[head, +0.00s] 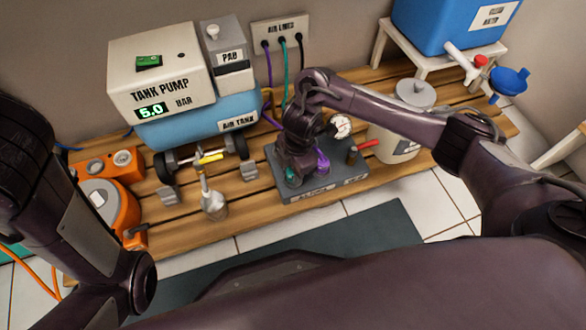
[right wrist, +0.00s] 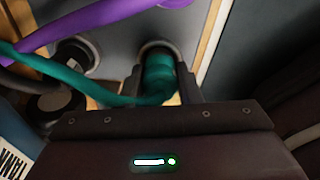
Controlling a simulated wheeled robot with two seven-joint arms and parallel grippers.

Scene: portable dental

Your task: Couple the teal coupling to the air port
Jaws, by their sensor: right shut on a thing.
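The teal coupling (right wrist: 158,72) is between the fingers of my right gripper (right wrist: 160,90) in the right wrist view. Its teal hose (right wrist: 100,86) runs off to the left. The coupling's far end meets a dark round port ring on a grey face; I cannot tell whether it is seated. In the head view my right gripper (head: 291,174) is low over the left front of the grey air block (head: 330,191), with a bit of the teal coupling (head: 292,178) showing. The gripper hides most of the port area. My left arm shows at the left, its gripper out of view.
A purple coupling (head: 322,161) sits beside my gripper on the block. A gauge (head: 340,127) and a red-handled valve (head: 366,144) are to its right. The air lines panel (head: 281,29), tank pump (head: 160,75) and a white pot (head: 398,125) stand around. Hoses cross behind my gripper.

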